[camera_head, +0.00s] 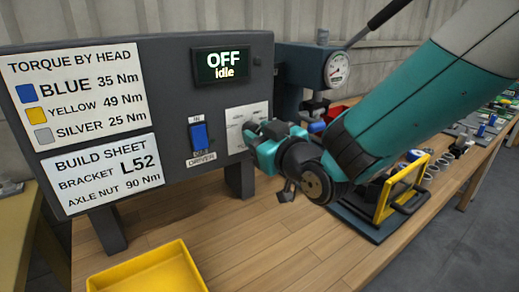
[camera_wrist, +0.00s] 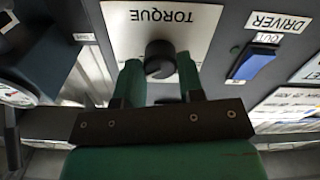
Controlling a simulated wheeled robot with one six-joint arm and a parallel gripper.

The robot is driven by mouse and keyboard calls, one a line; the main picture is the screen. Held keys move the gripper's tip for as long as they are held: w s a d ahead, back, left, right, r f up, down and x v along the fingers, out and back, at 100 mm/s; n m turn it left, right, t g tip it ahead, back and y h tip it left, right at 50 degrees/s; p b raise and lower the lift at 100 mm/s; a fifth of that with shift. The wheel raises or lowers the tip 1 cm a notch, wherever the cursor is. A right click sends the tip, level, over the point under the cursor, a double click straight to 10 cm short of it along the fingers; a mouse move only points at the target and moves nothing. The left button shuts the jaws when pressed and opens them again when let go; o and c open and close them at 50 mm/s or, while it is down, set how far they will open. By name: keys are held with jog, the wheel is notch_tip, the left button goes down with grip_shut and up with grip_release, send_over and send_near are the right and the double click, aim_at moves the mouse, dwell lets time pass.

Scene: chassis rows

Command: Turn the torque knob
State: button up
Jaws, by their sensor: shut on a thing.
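The black torque knob (camera_wrist: 160,58) shows in the wrist view on a pale plate (camera_wrist: 190,22) marked TORQUE, which reads upside down there. My gripper (camera_wrist: 159,74) has its two green fingers on either side of the knob, shut on it. In the head view my gripper (camera_head: 258,142) is at the plate (camera_head: 243,116) on the right of the dark panel, and its jaws hide the knob. The knob's setting cannot be read. The display (camera_head: 221,65) reads OFF, idle.
A blue driver switch (camera_head: 199,137) sits left of the plate. The torque sheet (camera_head: 75,95) gives blue 35, yellow 49, silver 25 Nm. The build sheet (camera_head: 108,177) says bracket L52, axle nut 90 Nm. A yellow bin (camera_head: 150,268) stands in front; a gauge press (camera_head: 337,68) stands behind my arm.

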jog(key=shift+n+b, duration=2.55)
jog(key=shift+n, duration=0.15)
jog(key=shift+r, duration=0.1)
jog(key=o, duration=0.9)
